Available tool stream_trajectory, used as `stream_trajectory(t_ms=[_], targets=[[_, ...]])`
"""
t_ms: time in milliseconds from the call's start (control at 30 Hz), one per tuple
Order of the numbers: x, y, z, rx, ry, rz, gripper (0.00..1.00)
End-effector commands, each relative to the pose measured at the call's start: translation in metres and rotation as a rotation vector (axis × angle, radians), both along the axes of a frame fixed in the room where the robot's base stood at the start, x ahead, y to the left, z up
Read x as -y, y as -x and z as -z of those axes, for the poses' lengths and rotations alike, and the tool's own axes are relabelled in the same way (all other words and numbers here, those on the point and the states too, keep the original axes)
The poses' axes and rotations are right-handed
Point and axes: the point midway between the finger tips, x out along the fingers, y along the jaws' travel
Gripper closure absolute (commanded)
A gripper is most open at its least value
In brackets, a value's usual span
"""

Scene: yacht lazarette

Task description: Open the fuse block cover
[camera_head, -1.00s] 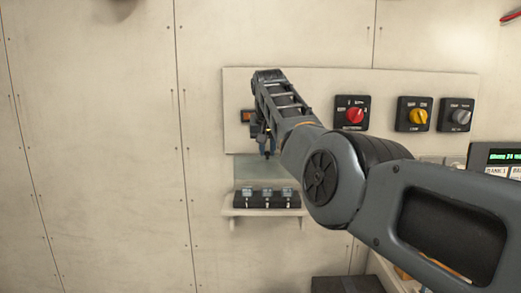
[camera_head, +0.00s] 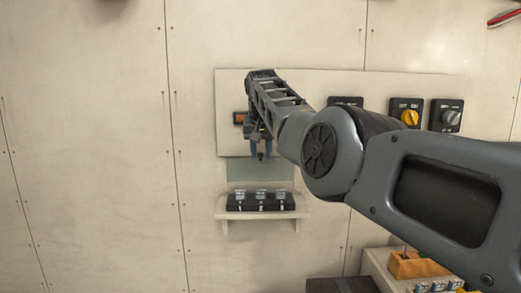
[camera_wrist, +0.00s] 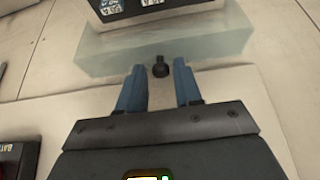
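The fuse block (camera_head: 262,202) is dark with several pale fuses and sits on a small wall shelf. Its translucent grey-green cover (camera_head: 262,173) shows as a panel above the fuses; in the wrist view it is a pale slab (camera_wrist: 170,45). A small black knob (camera_wrist: 160,67) is at the cover's edge nearest my gripper. My gripper (camera_head: 261,152) is at the cover's upper edge. In the wrist view its two blue fingers (camera_wrist: 160,82) are apart, one on each side of the knob, with visible gaps. Part of the block is cut off in the wrist view.
A pale switch panel (camera_head: 228,95) is behind my arm, with an orange switch (camera_head: 239,118), a yellow rotary knob (camera_head: 409,117) and a grey one (camera_head: 451,117). The shelf (camera_head: 226,214) juts out below. An orange item (camera_head: 415,265) is at lower right. The wall at left is clear.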

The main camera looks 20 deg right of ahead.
Motion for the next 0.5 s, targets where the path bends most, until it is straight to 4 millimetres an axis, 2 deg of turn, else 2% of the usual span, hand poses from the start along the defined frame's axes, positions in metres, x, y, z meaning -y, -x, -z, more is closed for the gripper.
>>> stream_trajectory(t_ms=[100, 367, 500], targets=[[-0.0005, -0.0001, -0.0012, 0.001, -0.001, 0.000, 0.55], [-0.0010, 0.0002, -0.0025, 0.002, 0.000, 0.000, 0.55], [-0.0025, 0.0036, -0.0094, 0.004, 0.000, 0.000, 0.55]])
